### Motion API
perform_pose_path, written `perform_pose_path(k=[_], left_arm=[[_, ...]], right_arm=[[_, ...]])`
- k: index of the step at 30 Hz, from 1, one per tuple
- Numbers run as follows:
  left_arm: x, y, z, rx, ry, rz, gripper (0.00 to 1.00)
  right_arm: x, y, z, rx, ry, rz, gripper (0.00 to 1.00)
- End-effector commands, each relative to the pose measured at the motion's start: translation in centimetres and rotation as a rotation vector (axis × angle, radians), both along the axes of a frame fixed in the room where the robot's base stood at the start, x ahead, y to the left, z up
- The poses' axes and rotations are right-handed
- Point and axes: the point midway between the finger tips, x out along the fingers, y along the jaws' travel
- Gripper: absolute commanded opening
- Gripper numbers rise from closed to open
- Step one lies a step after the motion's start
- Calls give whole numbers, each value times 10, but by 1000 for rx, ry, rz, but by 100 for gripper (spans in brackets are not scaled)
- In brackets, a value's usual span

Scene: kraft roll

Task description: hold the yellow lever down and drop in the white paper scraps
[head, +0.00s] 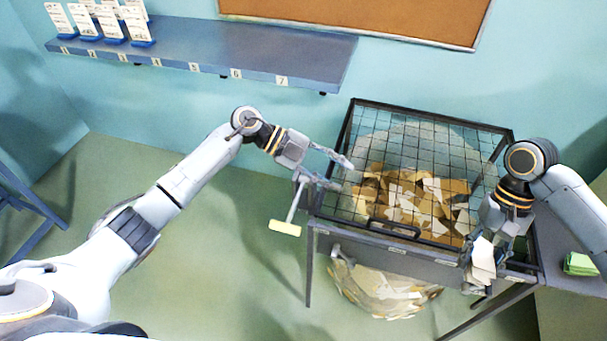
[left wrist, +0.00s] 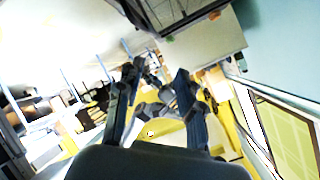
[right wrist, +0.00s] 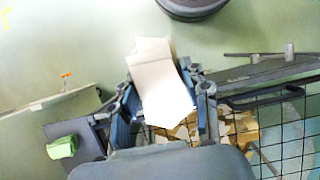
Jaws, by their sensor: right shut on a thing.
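The lever, a grey bar with a pale yellow crosspiece (head: 285,228), sticks out from the left side of the mesh-topped bin (head: 397,250). My left gripper (head: 342,174) is open above the bin's left edge, up and to the right of the yellow crosspiece and apart from it. Its spread fingers also show in the left wrist view (left wrist: 158,95). My right gripper (head: 485,250) is shut on white paper scraps (head: 482,262) at the bin's front right corner. The scraps show as overlapping pale sheets in the right wrist view (right wrist: 158,85).
Brown and white scraps (head: 405,200) lie under the black mesh lid (head: 440,135). More paper shows beneath the bin (head: 385,295). A green stack (head: 580,264) sits on a surface at the right. A numbered blue shelf (head: 210,45) holds cards. Floor left of the bin is clear.

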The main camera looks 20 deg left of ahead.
Motion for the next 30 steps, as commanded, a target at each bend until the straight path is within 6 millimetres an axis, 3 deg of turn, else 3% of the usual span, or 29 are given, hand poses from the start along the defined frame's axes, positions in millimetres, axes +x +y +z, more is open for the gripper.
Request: perform_pose_path(k=[2,5,9,15,23,30], left_arm=[[-19,-20,9,166,-74,-181,37],[-41,-26,9,401,-152,-379,37],[-56,-6,9,739,-241,-585,37],[-58,35,21,1111,-311,-731,37],[-55,57,24,1270,-329,-770,37],[-57,64,-13,1266,-324,-771,37]], right_arm=[[0,0,0,0,0,0,15],[0,0,0,0,0,0,15],[0,0,0,0,0,0,15],[0,0,0,0,0,0,15],[0,0,0,0,0,0,15],[0,0,0,0,0,0,15]])
